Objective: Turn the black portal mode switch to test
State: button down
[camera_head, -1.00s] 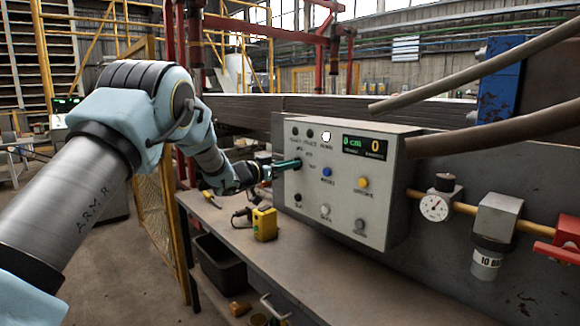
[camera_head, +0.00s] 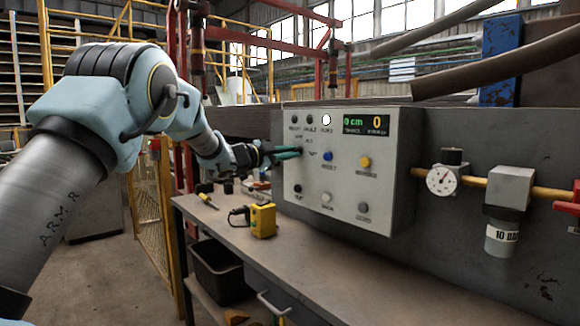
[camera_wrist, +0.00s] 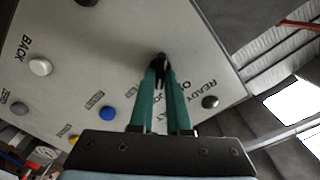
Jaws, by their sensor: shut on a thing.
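The grey control box (camera_head: 340,200) is fixed above the bench and carries several buttons and a small display. My gripper (camera_head: 298,152) reaches the left part of its front panel with its teal fingers. In the wrist view, my gripper (camera_wrist: 161,75) is shut on a small black switch (camera_wrist: 160,57), at the fingertips against the panel. The fingers hide most of the switch and part of its lettering, so its setting cannot be read. In the head view the switch is hidden behind the fingers.
A yellow device (camera_head: 263,220) stands on the bench (camera_head: 340,262) below the box. A pressure gauge (camera_head: 444,181) and a yellow pipe are right of the box. Blue (camera_head: 328,157) and yellow (camera_head: 364,162) buttons sit right of the fingers. A black bin (camera_head: 220,272) is under the bench.

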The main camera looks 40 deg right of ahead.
jog(key=shift+f+m+b, duration=0.15)
jog(key=shift+m+b, duration=1.95)
jog(key=shift+f+m+b, duration=0.15)
jog(key=shift+m+b, duration=1.9)
jog(key=shift+m, duration=0.05)
jog(key=c, duration=0.9)
grip_release()
jog(key=shift+r, duration=0.1)
jog(key=a, duration=0.3)
jog(key=a+b, duration=0.1)
jog(key=a, duration=0.3)
jog(key=a+b, duration=0.1)
jog(key=a, duration=0.3)
jog(key=shift+w, duration=0.25)
